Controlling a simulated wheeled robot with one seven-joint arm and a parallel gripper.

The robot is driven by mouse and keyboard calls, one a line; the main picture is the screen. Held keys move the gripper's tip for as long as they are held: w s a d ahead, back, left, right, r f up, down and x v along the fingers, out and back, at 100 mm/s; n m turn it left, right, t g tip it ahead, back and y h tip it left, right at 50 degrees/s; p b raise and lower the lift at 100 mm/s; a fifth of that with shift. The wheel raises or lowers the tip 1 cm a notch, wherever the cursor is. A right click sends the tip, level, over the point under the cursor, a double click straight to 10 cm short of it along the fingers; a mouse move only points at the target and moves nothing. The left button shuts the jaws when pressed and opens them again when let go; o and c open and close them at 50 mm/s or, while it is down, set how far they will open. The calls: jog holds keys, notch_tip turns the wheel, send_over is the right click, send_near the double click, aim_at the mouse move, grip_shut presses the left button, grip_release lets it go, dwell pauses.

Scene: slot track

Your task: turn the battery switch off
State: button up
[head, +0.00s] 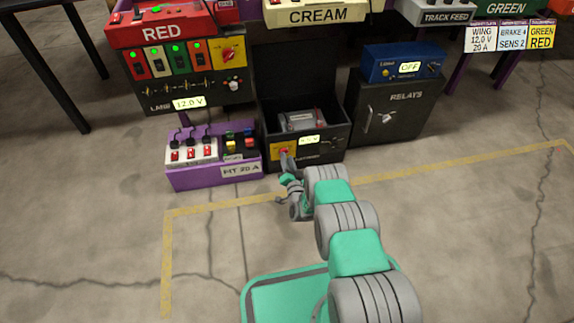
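The tip covers part of the panel, so the knob's position and any contact cannot be told. The fingers are too small to show whether they are open or shut.
A purple power strip box (212,180) stands left of the black box. A dark RELAYS cabinet (400,108) with a blue unit (402,62) on top stands right. Above left is the RED panel (160,32) with switches.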

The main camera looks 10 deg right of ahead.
jog(key=shift+w+r, duration=0.1)
jog(key=shift+w, duration=0.35)
jog(key=shift+c, duration=0.4)
grip_shut()
